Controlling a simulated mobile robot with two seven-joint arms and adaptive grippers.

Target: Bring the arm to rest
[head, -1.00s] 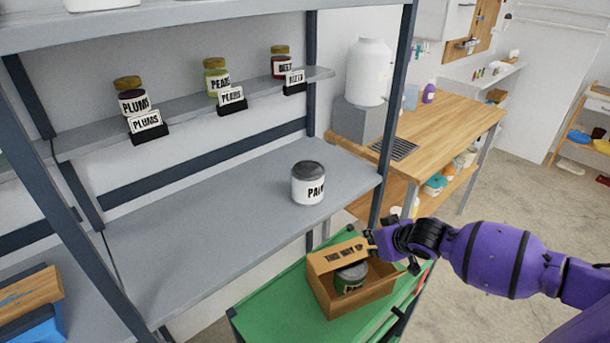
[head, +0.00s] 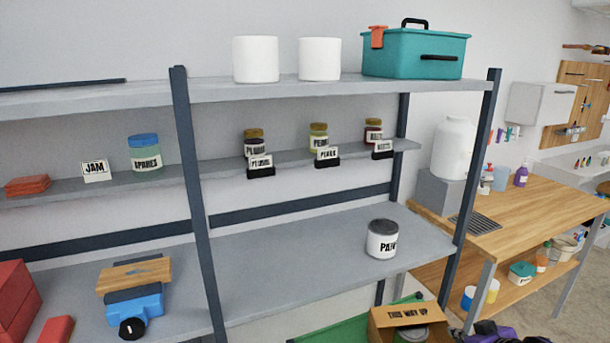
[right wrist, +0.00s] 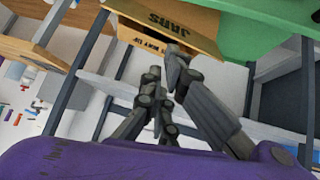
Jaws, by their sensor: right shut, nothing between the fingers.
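My right gripper (right wrist: 165,85) shows in the right wrist view with its dark fingers brought together and nothing between them. The cardboard box (right wrist: 170,22), printed "JARS", is beyond the fingertips, and I cannot tell how wide the gap is. In the head view only a purple bit of my right arm (head: 495,333) shows at the bottom edge, beside the open box (head: 405,317) marked "THIS WAY UP". A can (head: 411,334) sits inside the box, mostly cut off. My left gripper is in neither view.
The box stands on a green cart top (head: 340,330) in front of the grey shelf rack (head: 290,275). A paint can (head: 382,240) stands on the rack's lower shelf. Labelled jars line the middle shelf. A wooden workbench (head: 530,215) is at the right.

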